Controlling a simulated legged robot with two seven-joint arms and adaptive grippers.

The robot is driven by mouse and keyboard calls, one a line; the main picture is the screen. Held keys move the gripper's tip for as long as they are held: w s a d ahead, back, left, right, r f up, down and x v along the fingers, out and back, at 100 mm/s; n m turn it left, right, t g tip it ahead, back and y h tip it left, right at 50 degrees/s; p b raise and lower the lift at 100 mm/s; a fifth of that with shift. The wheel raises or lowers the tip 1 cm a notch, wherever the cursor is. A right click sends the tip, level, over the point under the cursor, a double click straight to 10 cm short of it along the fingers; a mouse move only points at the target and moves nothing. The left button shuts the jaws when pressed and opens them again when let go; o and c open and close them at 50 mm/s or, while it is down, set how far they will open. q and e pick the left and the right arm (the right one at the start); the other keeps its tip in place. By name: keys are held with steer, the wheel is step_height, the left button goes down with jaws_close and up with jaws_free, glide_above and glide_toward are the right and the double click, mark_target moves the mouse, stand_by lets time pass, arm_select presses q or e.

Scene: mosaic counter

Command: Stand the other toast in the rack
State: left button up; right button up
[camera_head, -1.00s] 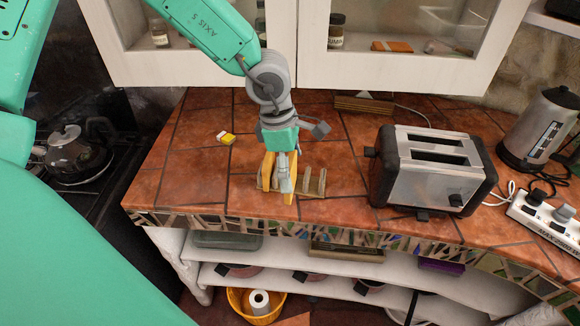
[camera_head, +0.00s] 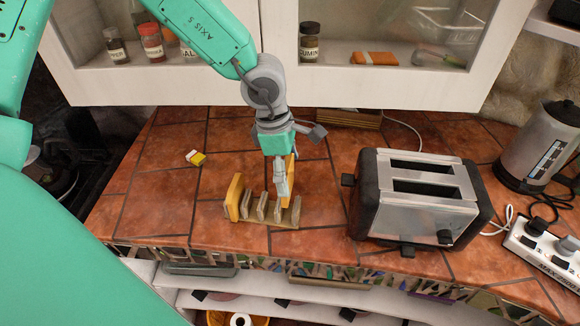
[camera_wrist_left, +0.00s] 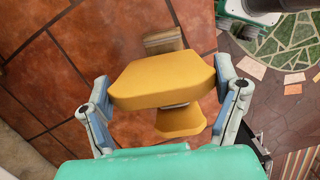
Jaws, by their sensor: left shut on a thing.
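The small wooden toast rack (camera_head: 262,218) stands near the counter's front edge. One golden toast (camera_head: 234,198) stands upright at its left end. My left gripper (camera_head: 282,182) is shut on the other toast (camera_head: 290,168), upright above the rack's right part. The fingers partly cover it, and I cannot tell whether its lower edge is in a slot. In the left wrist view, the held toast (camera_wrist_left: 162,82) lies between both fingers, with the standing toast (camera_wrist_left: 180,122) below it and part of the rack (camera_wrist_left: 163,40) beyond. My right gripper is not in view.
A silver and black toaster (camera_head: 420,200) stands right of the rack, with a kettle (camera_head: 540,148) and a power strip (camera_head: 550,250) farther right. A small yellow and white item (camera_head: 195,157) lies behind left. Cabinets (camera_head: 380,85) hang behind. Tiles left of the rack are clear.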

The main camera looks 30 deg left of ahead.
arm_select(q)
steer(key=shift+s+f+b, duration=0.25)
steer(key=shift+f+b, duration=0.15)
steer(key=shift+f, duration=0.35)
steer(key=shift+w+f+b, duration=0.2)
steer(key=shift+f+b, duration=0.7)
steer(key=shift+f, duration=0.2)
steer(key=shift+s+f+b, duration=0.1)
steer(key=shift+f+b, duration=0.75)
steer(key=shift+f, duration=0.1)
steer(key=o, duration=0.5)
steer(key=shift+o, duration=0.7)
